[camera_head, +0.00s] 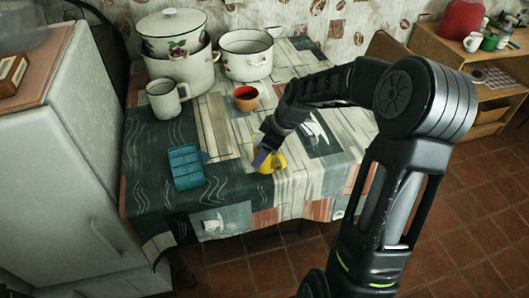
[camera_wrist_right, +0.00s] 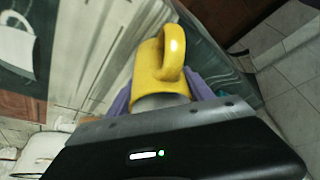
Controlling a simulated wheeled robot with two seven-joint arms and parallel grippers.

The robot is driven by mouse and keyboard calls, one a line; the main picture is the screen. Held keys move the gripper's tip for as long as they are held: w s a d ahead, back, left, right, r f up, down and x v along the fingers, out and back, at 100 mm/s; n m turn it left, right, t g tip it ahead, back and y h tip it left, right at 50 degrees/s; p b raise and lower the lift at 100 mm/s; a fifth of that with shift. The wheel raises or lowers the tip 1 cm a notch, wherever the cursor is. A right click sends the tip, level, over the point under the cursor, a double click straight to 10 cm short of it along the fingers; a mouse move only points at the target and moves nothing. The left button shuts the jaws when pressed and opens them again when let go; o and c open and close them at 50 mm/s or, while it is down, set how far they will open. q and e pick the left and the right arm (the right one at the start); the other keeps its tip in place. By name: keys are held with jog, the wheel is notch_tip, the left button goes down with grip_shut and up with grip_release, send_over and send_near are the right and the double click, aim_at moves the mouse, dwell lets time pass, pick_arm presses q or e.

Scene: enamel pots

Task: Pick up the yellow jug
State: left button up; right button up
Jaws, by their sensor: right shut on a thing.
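The yellow jug (camera_head: 277,163) is at the front part of the patterned tablecloth in the head view, partly hidden by my right gripper (camera_head: 262,155). In the right wrist view the yellow jug (camera_wrist_right: 162,68) shows its handle, with the purple fingers of my right gripper (camera_wrist_right: 160,95) on both sides of its body. The right gripper is shut on the jug. I cannot tell whether the jug touches the table. My left gripper is not in view.
A blue tray (camera_head: 186,167) lies left of the jug. An orange cup (camera_head: 246,98), a white mug (camera_head: 167,98) and white enamel pots (camera_head: 246,55) stand behind. A white cabinet (camera_head: 70,150) is at the left. The cloth right of the jug is clear.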

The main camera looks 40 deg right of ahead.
notch_tip(320, 180, up, 10)
dwell(1.0)
dwell(0.7)
